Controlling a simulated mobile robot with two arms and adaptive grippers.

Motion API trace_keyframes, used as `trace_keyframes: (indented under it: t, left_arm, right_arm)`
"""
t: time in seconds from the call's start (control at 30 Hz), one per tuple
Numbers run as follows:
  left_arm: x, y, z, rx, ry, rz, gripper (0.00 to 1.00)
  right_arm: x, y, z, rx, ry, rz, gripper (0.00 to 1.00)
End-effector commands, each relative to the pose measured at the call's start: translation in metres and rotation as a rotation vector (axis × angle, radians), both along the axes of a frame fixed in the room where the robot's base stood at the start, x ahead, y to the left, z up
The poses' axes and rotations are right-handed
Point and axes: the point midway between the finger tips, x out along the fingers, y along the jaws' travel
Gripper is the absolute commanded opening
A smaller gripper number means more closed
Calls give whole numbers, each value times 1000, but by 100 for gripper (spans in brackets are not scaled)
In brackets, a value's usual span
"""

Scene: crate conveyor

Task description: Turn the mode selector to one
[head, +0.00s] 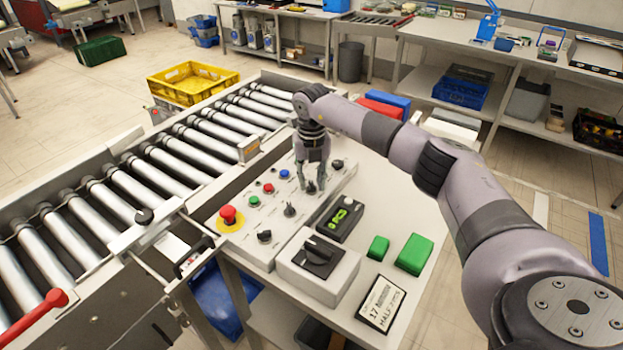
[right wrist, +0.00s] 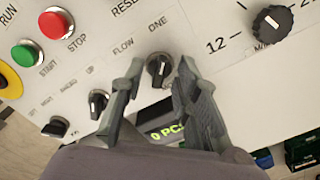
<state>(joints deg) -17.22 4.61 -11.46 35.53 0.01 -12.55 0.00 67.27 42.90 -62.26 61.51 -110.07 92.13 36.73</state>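The mode selector is a small black knob with a light mark, next to the labels FLOW and ONE; it shows in the right wrist view (right wrist: 159,71) and in the head view (head: 311,187) on the sloped grey control panel (head: 262,240). The exact setting of its mark is hard to tell. My right gripper (head: 312,178) points down over the panel, its fingers open on either side of the knob. In the right wrist view my right gripper (right wrist: 159,66) shows a gap between each fingertip and the knob. My left gripper is not in view.
Nearby on the panel are a red emergency button (head: 228,214), a green button (right wrist: 25,53), a red button (right wrist: 54,24), other black knobs (right wrist: 98,103) and a larger dial (right wrist: 271,25). The roller conveyor (head: 150,170) runs left.

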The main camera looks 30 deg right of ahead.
Motion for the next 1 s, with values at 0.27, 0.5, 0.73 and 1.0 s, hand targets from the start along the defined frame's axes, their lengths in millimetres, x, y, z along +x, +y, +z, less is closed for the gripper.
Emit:
trace_keyframes:
  t: [0.27,0.5,0.73,1.0]
  left_arm:
    - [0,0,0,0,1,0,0]
    - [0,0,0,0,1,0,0]
    - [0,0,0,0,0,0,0]
    - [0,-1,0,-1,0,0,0]
  right_arm:
    - [1,0,34,1,-5,1,29]
    - [1,0,86,0,-5,0,29]
    - [1,0,115,1,-2,-1,29]
    - [0,0,120,0,0,0,29]
